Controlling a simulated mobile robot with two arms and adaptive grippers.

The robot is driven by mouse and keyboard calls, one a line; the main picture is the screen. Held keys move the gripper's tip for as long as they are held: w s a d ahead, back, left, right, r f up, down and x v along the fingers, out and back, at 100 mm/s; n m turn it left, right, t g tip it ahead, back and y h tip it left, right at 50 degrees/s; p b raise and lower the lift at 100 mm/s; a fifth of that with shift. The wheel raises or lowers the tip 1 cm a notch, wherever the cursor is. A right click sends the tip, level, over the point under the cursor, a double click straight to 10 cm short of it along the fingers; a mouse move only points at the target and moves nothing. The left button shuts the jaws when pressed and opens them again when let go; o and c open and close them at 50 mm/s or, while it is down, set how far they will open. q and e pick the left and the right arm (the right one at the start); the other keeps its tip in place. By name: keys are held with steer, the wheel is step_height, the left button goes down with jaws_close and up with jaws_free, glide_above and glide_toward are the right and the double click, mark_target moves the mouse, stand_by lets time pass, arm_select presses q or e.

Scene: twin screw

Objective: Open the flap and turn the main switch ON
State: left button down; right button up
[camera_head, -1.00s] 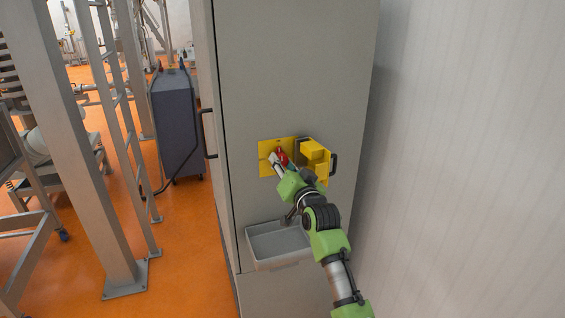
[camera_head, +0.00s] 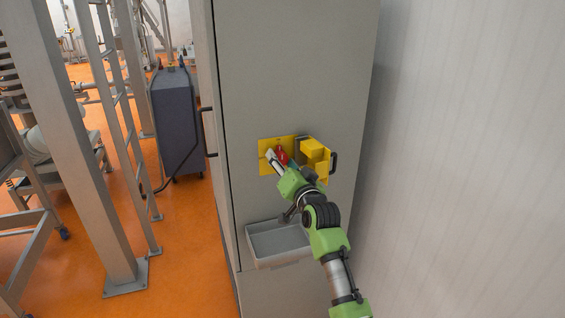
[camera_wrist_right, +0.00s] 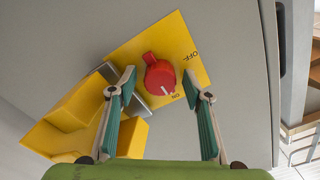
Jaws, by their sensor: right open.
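The main switch is a red knob (camera_wrist_right: 160,76) on a yellow plate (camera_wrist_right: 140,42) marked OFF and ON. The knob's white mark is on the side by the ON label (camera_wrist_right: 176,97). In the head view the red knob (camera_head: 283,156) is partly hidden behind my gripper. The yellow flap (camera_head: 315,154) stands swung open to the right of the plate. My right gripper (camera_wrist_right: 159,74) is open, with one finger on each side of the knob; whether either finger touches it cannot be told. My left gripper is not in view.
The switch is on a tall grey cabinet (camera_head: 290,70). A grey tray (camera_head: 290,262) juts out below it. A dark handle (camera_head: 334,163) is beside the open flap. A pale wall (camera_head: 470,160) stands close on the right. Orange floor lies left.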

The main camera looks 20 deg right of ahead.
steer(key=shift+s, duration=0.1)
steer(key=s, duration=1.2)
steer(key=shift+d, duration=0.2)
steer(key=shift+w, duration=0.1)
